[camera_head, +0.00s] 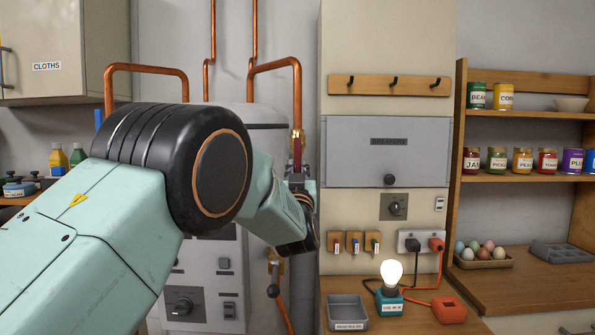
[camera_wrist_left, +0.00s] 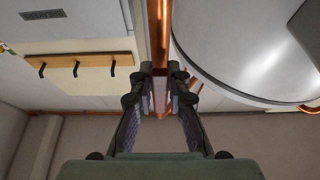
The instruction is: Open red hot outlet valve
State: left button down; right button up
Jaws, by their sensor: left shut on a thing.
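The red hot outlet valve (camera_head: 297,148) is on the copper pipe at the right of the grey boiler, with its brass body and a narrow upright red handle showing. My left gripper (camera_head: 298,178) is at the lower end of the red handle. In the left wrist view, the fingers of my left gripper (camera_wrist_left: 160,98) are closed around a narrow reddish strip, the handle (camera_wrist_left: 160,86), in front of the copper pipe (camera_wrist_left: 159,35). The fingers hide part of the handle. My right gripper is in neither view.
My left arm covers much of the boiler (camera_head: 210,270). A grey breaker panel (camera_head: 388,152) is just right of the gripper. Below it, a lit bulb (camera_head: 391,272) and a grey tray (camera_head: 347,312) stand on a wooden counter.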

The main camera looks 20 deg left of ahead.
pick_arm(q)
jog(key=shift+f, duration=0.15)
jog(key=c, duration=1.3)
grip_release()
jog(key=shift+v, duration=3.75)
